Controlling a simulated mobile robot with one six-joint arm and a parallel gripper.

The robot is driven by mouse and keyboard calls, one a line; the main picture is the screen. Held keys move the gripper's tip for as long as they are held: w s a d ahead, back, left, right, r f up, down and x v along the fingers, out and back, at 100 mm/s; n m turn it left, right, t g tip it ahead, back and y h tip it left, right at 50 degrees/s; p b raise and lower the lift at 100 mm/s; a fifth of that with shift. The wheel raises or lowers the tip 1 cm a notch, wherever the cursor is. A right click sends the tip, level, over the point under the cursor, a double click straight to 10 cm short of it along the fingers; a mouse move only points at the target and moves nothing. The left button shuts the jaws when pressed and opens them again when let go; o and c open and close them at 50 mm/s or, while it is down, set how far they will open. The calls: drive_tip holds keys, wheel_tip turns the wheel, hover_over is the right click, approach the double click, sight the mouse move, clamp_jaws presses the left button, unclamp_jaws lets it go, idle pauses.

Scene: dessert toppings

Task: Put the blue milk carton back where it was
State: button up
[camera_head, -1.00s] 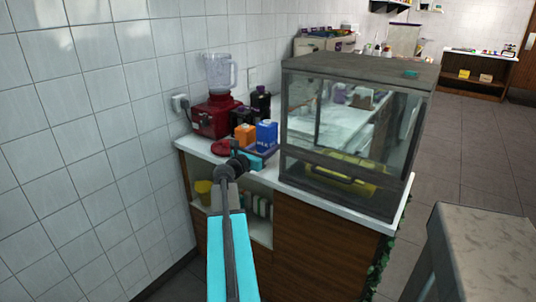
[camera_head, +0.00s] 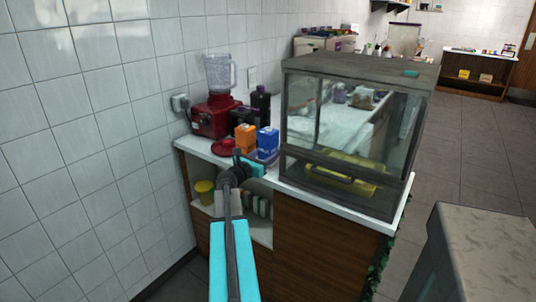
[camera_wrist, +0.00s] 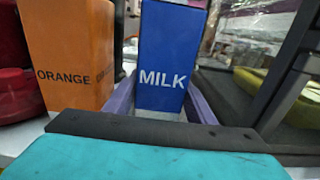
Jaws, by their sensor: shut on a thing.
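The blue milk carton (camera_head: 267,141) is upright at the white counter, just left of the glass display case. It also shows in the wrist view (camera_wrist: 161,55), with its "MILK" label facing the camera. My gripper (camera_head: 266,154) is shut on its lower part; the purple fingers show on both sides of it in the wrist view (camera_wrist: 159,98). The orange carton (camera_head: 245,136) stands close on its left, and also shows in the wrist view (camera_wrist: 72,50). The carton's base is hidden, so I cannot tell whether it touches the counter.
A red blender (camera_head: 214,115), a dark bottle (camera_head: 261,102) and a red lid-like object (camera_head: 223,147) are on the counter (camera_head: 196,148). The glass case (camera_head: 350,125) is close on the right. Shelves below hold a yellow container (camera_head: 204,187).

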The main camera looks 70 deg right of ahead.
drive_tip(key=shift+f, duration=0.1)
drive_tip(key=o, duration=1.3)
drive_tip(key=shift+a, duration=0.15)
drive_tip(key=shift+b+v, duration=0.4)
drive_tip(key=shift+v, duration=5.5)
drive_tip(key=shift+w, duration=0.1)
